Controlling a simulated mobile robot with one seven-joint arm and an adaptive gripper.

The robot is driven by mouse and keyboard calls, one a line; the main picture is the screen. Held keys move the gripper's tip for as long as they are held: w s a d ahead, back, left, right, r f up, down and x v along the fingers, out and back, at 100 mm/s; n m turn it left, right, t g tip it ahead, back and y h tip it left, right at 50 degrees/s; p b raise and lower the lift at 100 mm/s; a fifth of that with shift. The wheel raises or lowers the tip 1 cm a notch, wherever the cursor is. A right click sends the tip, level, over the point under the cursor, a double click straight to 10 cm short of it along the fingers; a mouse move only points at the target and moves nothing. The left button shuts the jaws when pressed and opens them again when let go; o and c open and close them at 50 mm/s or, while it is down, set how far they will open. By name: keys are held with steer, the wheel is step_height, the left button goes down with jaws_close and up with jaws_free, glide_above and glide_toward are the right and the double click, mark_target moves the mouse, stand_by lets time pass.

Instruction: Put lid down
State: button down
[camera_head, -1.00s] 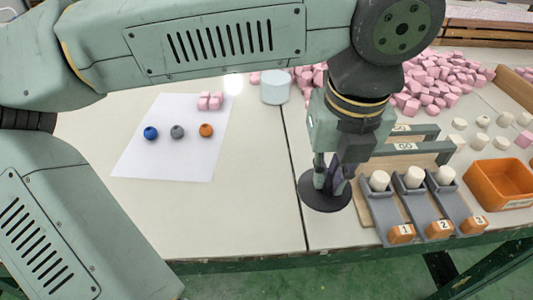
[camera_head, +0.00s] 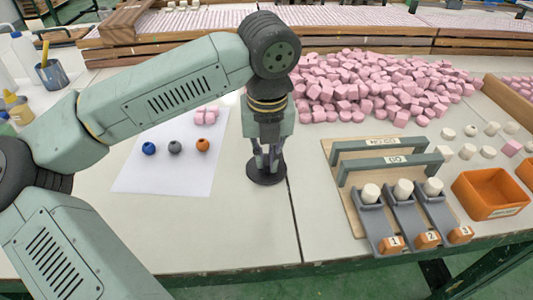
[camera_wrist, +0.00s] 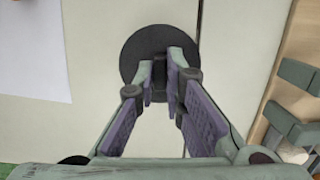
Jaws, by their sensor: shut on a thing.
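The lid is a dark round disc (camera_head: 266,172) with a small raised knob, low over or on the pale table to the right of the white paper; I cannot tell whether it touches the table. In the wrist view the lid (camera_wrist: 140,45) lies flat below the fingers. My gripper (camera_head: 266,163) points down and is shut on the lid's knob; the fingers also show in the wrist view (camera_wrist: 167,88). The light-blue cup seen earlier is hidden behind my arm or out of sight now.
White paper (camera_head: 170,175) with blue (camera_head: 149,148), grey (camera_head: 175,148) and orange (camera_head: 202,145) balls lies to the left. A wooden board (camera_head: 350,210) with grey chutes and white pieces stands right, beside an orange bin (camera_head: 490,194). Pink cubes (camera_head: 370,85) cover the back. Table between is clear.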

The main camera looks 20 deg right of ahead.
mark_target(268, 174)
steer(key=shift+f, duration=0.1)
steer(key=shift+f, duration=0.15)
steer(key=c, duration=1.7)
jaws_free()
steer(key=shift+r, duration=0.3)
steer(key=r, duration=0.4)
steer(key=s+r, duration=0.1)
steer(key=r, duration=0.6)
steer(key=shift+s+a+r+b, duration=0.2)
steer(key=shift+s+r+b, duration=0.05)
steer(key=shift+r+b, duration=0.1)
steer(key=shift+s, duration=0.1)
